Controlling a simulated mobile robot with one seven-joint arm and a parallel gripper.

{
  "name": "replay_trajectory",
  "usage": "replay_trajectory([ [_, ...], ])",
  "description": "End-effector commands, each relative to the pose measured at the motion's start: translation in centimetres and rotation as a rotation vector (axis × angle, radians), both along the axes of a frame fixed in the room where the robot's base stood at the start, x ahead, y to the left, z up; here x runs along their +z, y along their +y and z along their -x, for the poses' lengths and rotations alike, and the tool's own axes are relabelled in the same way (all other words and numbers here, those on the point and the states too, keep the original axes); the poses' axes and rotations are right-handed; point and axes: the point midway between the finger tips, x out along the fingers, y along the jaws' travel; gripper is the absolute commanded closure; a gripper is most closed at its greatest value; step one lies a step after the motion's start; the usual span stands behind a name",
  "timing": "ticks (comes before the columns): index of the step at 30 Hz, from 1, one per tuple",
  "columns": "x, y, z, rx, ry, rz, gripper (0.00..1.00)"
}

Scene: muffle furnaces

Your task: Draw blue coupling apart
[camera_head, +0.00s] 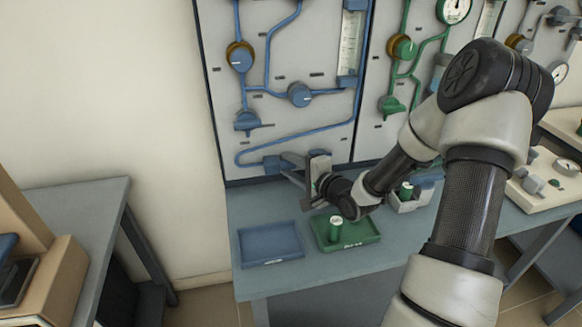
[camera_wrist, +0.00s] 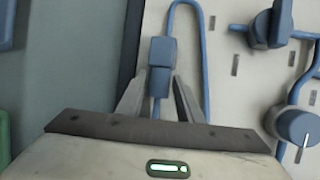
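The blue coupling (camera_wrist: 162,62) is in the wrist view, two blue blocks end to end on a blue hose, and they look joined. In the head view the blue coupling (camera_head: 272,165) is low on the left wall panel, partly hidden by my gripper. My gripper (camera_wrist: 162,77) has one finger on each side of the lower block, with the tips close to its sides. I cannot tell whether they press on it. In the head view my gripper (camera_head: 295,163) reaches in from the right, in front of the panel.
A blue tray (camera_head: 243,247) and a green tray (camera_head: 368,226), holding a green cylinder (camera_head: 335,229), lie on the bench (camera_head: 290,287) below. Blue valve knobs (camera_wrist: 296,125) and pipes are close by on the panel. The front of the bench is clear.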

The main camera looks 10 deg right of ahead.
Motion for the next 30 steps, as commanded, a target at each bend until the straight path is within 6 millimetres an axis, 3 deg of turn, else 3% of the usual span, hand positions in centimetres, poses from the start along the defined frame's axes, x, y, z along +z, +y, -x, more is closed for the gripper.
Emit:
replay_trajectory([
  [1, 0.0, 0.0, 0.0, 0.000, 0.000, 0.000, 0.76],
  [6, 0.0, 0.0, 0.0, 0.000, 0.000, 0.000, 1.00],
  [11, 0.2, -0.5, 0.0, -0.002, -0.001, 0.000, 1.00],
  [18, 0.2, -3.5, 0.0, -0.003, 0.000, 0.000, 1.00],
  [26, 0.0, -3.8, 0.0, -0.005, 0.000, 0.002, 1.00],
  [27, 0.0, -3.8, 0.0, -0.006, 0.000, 0.002, 0.71],
  [30, 0.0, -3.7, 0.0, -0.005, 0.000, 0.002, 0.56],
])
